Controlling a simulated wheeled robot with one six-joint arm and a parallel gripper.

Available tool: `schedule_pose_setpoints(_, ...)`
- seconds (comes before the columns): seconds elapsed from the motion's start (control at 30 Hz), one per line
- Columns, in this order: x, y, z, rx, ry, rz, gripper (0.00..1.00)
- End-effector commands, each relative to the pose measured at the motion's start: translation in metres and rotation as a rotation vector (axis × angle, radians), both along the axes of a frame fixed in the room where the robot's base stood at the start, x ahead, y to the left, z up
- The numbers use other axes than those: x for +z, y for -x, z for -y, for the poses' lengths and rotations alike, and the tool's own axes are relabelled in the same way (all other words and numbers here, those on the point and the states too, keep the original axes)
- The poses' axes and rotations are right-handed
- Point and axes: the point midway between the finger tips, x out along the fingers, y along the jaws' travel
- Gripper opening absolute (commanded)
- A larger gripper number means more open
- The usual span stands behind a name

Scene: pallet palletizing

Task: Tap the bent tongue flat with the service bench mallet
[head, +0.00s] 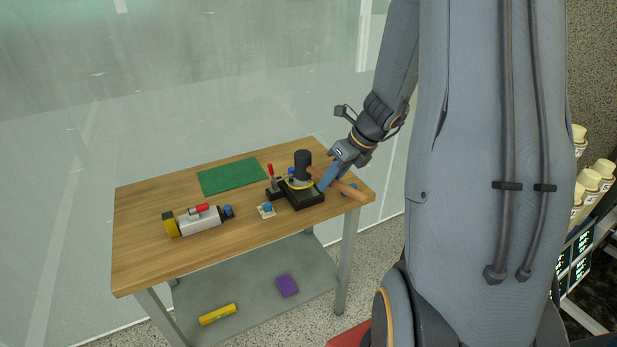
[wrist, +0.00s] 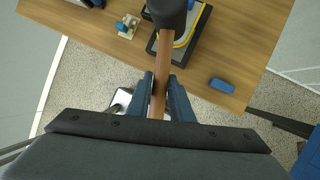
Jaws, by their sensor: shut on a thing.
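My gripper (wrist: 160,95) is shut on the wooden handle of the mallet (wrist: 177,45). In the head view my gripper (head: 325,180) is at the right end of the bench, with the mallet's black head (head: 303,160) to its left. The head is over a black fixture (head: 306,201) that has a yellow curved edge and a grey part. It also shows in the wrist view (wrist: 203,38). The mallet head hides much of the fixture, so I cannot make out the bent tongue or tell whether the head touches it.
A yellow cylinder (head: 217,314) and purple block (head: 287,285) lie on the lower shelf.

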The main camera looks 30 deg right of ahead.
Motion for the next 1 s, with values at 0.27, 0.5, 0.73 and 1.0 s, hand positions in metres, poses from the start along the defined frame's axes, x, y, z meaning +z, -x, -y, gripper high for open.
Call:
schedule_pose_setpoints(0.27, -0.054, -0.001, 0.000, -0.002, -0.002, -0.002, 0.00)
schedule_pose_setpoints(0.5, -0.051, 0.000, 0.000, -0.002, -0.001, -0.001, 0.00)
schedule_pose_setpoints(0.73, -0.039, 0.002, 0.000, -0.001, -0.002, -0.001, 0.00)
schedule_pose_setpoints(1.0, -0.022, 0.005, 0.000, 0.000, -0.001, -0.001, 0.00)
